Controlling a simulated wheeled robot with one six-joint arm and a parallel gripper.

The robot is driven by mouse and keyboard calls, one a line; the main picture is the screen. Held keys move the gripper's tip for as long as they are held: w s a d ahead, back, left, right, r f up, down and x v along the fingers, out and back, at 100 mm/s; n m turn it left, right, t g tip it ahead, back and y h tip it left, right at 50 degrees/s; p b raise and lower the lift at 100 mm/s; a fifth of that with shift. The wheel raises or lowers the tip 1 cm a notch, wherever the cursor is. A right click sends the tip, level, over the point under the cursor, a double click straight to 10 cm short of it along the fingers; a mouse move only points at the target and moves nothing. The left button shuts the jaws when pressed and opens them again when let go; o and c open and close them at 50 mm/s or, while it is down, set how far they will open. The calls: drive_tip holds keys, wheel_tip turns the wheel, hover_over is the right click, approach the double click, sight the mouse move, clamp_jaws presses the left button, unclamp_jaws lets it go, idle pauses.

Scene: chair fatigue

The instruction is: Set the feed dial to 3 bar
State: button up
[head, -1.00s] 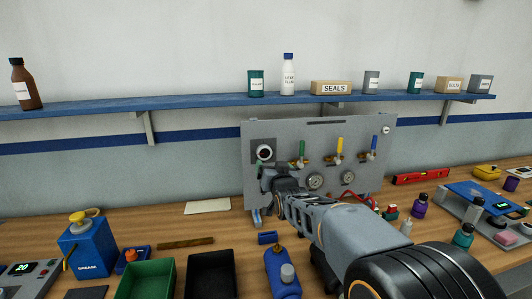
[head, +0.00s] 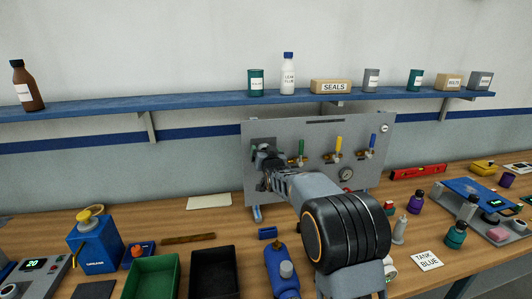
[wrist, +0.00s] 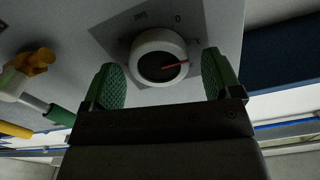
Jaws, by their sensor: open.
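The feed dial (wrist: 158,58) is a round white-rimmed knob with a dark face and a red pointer line, on a dark square plate of the grey panel (head: 323,127). In the wrist view the pointer aims right and a little up. My gripper (wrist: 164,78) is open, with one green pad on each side of the dial and gaps between pads and rim.
Green (head: 301,147), yellow (head: 339,145) and blue (head: 373,141) valve levers stand on the panel right of my gripper. A gauge (head: 346,174) sits below them. A blue shelf (head: 200,104) with bottles and boxes runs above. Trays and a blue bottle (head: 283,273) lie in front.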

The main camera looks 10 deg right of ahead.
drive_tip(key=c, duration=0.9)
drive_tip(key=shift+f+b, duration=0.1)
drive_tip(key=shift+b, duration=0.3)
drive_tip(key=shift+d+f+m+b, duration=0.1)
drive_tip(key=shift+m+b, duration=2.45)
drive_tip(key=shift+m, duration=1.9)
drive_tip(key=shift+d+f+m+b, duration=0.1)
drive_tip(key=shift+m+b, duration=2.45)
drive_tip(key=shift+m, duration=1.9)
